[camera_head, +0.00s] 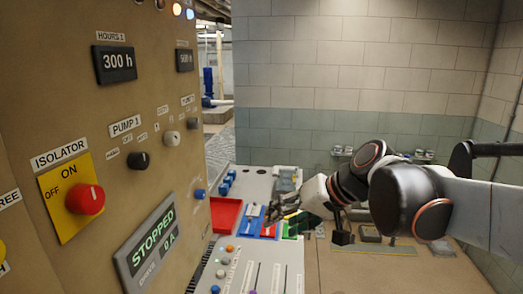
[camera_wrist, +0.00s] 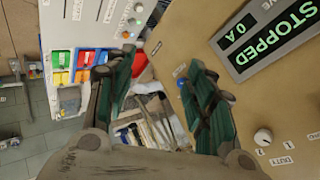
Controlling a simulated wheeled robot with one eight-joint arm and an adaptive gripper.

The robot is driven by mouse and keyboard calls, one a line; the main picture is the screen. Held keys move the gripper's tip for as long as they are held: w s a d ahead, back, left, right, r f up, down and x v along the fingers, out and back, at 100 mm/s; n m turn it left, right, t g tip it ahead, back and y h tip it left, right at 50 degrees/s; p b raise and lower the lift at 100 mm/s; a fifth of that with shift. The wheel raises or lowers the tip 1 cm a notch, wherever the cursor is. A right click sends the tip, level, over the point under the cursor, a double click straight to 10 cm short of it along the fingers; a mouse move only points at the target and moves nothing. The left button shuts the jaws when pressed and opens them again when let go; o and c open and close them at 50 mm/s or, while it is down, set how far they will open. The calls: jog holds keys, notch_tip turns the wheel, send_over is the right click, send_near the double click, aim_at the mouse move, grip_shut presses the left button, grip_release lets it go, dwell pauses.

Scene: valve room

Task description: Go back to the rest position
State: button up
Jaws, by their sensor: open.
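My gripper (camera_head: 284,208) is at the end of my arm, which reaches in from the right in the head view. It hangs in front of the tan cabinet, over the desk console. In the wrist view my gripper (camera_wrist: 165,90) has its two green-padded fingers spread wide with nothing between them, so it is open and empty. Behind the fingers the wrist view shows a container of mixed items (camera_wrist: 140,130). I cannot tell from the frames whether a finger touches anything.
The tan cabinet (camera_head: 60,110) fills the left, with a red isolator knob (camera_head: 86,199) and a STOPPED display (camera_head: 150,243). A tiled wall (camera_head: 370,70) stands behind; brown floor lies right.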

jog(key=s+d+f+t+h+b, duration=0.2)
jog(key=s+d+f+h+b, duration=0.5)
jog(key=s+d+f, duration=0.7)
jog(key=s+f, duration=0.3)
jog(key=shift+d+f+m+b, duration=0.35)
jog(key=shift+f+m, duration=0.05)
jog(key=shift+c, duration=0.4)
